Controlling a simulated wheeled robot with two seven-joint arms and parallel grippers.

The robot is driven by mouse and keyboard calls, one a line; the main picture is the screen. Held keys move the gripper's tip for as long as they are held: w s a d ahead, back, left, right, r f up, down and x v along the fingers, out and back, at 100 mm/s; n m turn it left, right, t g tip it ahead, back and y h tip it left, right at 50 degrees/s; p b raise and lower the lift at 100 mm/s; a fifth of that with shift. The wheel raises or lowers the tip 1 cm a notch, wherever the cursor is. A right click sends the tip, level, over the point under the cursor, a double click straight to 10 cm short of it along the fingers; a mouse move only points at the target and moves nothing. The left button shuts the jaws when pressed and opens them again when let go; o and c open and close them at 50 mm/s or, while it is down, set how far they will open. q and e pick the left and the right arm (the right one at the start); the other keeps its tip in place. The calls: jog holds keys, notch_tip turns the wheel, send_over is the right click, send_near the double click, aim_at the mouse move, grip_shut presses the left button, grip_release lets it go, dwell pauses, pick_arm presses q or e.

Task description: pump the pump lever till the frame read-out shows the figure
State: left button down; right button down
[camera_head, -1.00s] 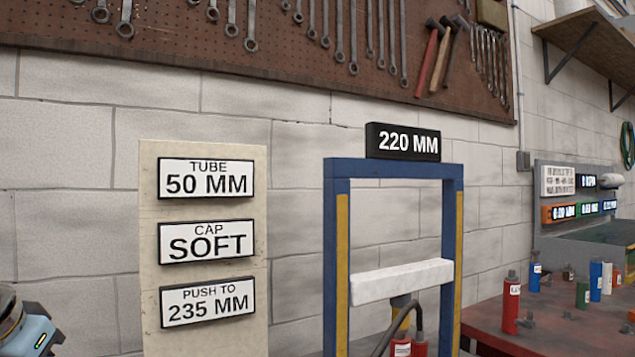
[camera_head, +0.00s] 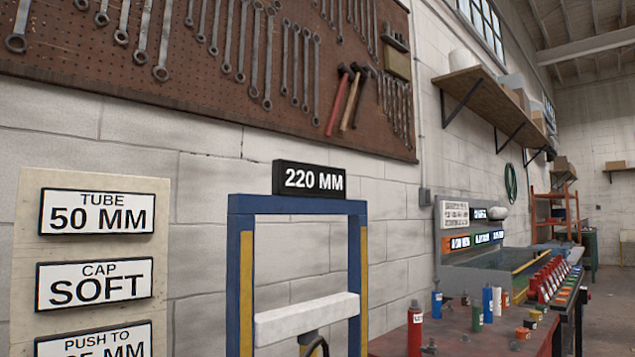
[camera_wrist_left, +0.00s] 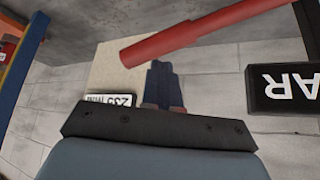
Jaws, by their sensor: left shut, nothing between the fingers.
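The frame read-out (camera_head: 308,180) shows 220 MM in white on black, on top of the blue frame (camera_head: 240,270). A white crossbar (camera_head: 306,318) spans the frame. The sign board (camera_head: 28,210) at left reads TUBE 50 MM and CAP SOFT; the lower PUSH TO sign is partly cut off. In the left wrist view, my left gripper (camera_wrist_left: 164,70) is shut and empty. A red bar (camera_wrist_left: 205,32), apparently the pump lever, passes just beyond its fingertips; contact cannot be told. The lever is not visible in the head view. My right gripper is in neither current view.
A red-topped table (camera_head: 455,343) with several bottles stands at right, with a panel of small displays (camera_head: 475,238) behind it. A tool pegboard (camera_head: 200,80) hangs above. In the wrist view, a black sign (camera_wrist_left: 285,88) is upside down at right.

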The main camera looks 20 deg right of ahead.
pick_arm(q)
notch_tip(320, 180, down, 8)
jog(key=b, duration=0.6)
notch_tip(320, 180, up, 8)
jog(key=p, duration=0.6)
jog(key=shift+r+p, duration=0.1)
jog(key=shift+p, duration=0.25)
notch_tip(320, 180, down, 8)
jog(key=b, duration=0.7)
jog(key=shift+f, duration=0.25)
notch_tip(320, 180, up, 8)
jog(key=p, duration=0.7)
jog(key=shift+r, duration=0.25)
jog(key=shift+f, duration=0.15)
